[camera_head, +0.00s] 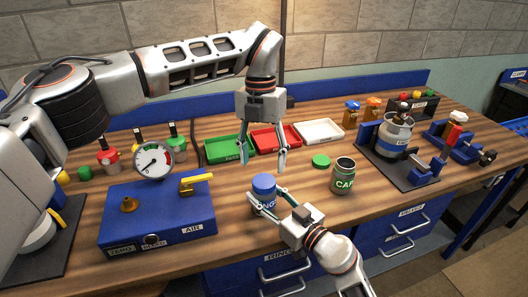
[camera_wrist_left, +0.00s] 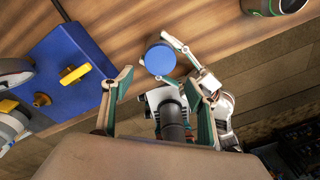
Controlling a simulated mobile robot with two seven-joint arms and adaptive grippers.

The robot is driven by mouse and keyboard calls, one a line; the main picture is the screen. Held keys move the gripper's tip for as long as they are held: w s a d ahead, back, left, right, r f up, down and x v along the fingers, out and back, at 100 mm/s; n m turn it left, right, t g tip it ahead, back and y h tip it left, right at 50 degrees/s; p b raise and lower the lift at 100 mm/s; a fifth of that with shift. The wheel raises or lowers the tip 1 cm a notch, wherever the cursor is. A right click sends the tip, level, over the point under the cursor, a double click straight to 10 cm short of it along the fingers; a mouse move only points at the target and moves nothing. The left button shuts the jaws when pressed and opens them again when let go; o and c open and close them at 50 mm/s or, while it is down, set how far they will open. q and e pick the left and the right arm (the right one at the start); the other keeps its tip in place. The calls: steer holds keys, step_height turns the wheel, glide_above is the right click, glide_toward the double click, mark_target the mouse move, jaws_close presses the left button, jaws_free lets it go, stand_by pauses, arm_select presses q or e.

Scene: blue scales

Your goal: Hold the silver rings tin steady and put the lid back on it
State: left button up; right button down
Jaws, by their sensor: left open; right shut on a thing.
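The rings tin (camera_head: 265,206) stands on the wooden bench with part of its label, "NGS", showing. A round blue lid (camera_head: 263,184) sits on its top; I cannot tell whether it is pressed fully down. The lid also shows from above in the left wrist view (camera_wrist_left: 160,59), hiding the tin's body. My right gripper (camera_head: 266,197) is shut on the tin from the front right, a finger on either side. My left gripper (camera_head: 263,160) points down above the lid, open and empty, apart from it. Its open fingers also show in the left wrist view (camera_wrist_left: 158,82).
A blue box with gauge (camera_head: 160,215) stands left of the tin. An open green tin (camera_head: 343,178) stands at right, its green lid (camera_head: 321,161) lying beside it. Green (camera_head: 228,149), red (camera_head: 270,138) and white trays (camera_head: 319,131) lie behind. A mounted cylinder (camera_head: 396,138) stands further right.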

mark_target(264, 181)
arm_select(q)
steer(key=n, duration=0.2)
steer(key=r+n, duration=0.1)
steer(key=n, duration=0.1)
steer(key=shift+d+n+t, duration=0.1)
steer(key=shift+n+t, duration=0.2)
steer(key=n, duration=0.3)
steer(key=shift+w+d+r+t, duration=0.1)
steer(key=shift+w+r+t, duration=0.05)
steer(key=shift+r+t, duration=0.15)
steer(key=shift+f, duration=0.1)
steer(key=shift+f, duration=3.95)
